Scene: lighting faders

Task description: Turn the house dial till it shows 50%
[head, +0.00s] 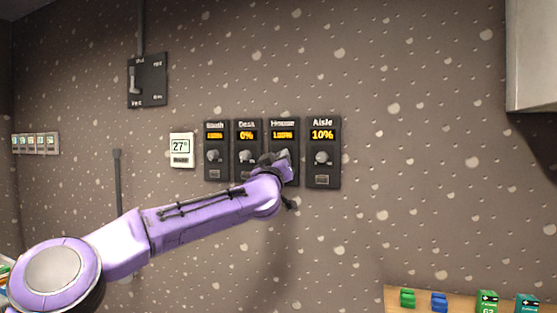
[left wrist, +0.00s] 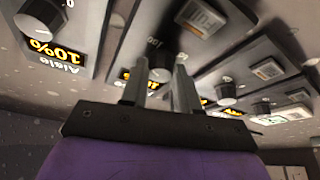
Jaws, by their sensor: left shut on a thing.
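The house dial panel (head: 283,134) is a dark box on the wall, third in a row. Its lit yellow display appears to read 100%, though the digits are slightly blurred. My left gripper (head: 280,160) reaches it from below and covers its knob in the head view. In the left wrist view the picture is upside down. There the house knob (left wrist: 161,67) is between the two fingers of my left gripper (left wrist: 160,82), which are shut on it. The fingers partly hide the house display in that view. My right gripper is not in view.
The Aisle dial (head: 322,157), showing 10%, is close on the right. The Desk dial (head: 246,134), showing 0%, and the Booth dial (head: 215,156) are close on the left. A 27° thermostat (head: 181,149) and a lever switch (head: 147,80) are farther left. A shelf (head: 400,290) is lower right.

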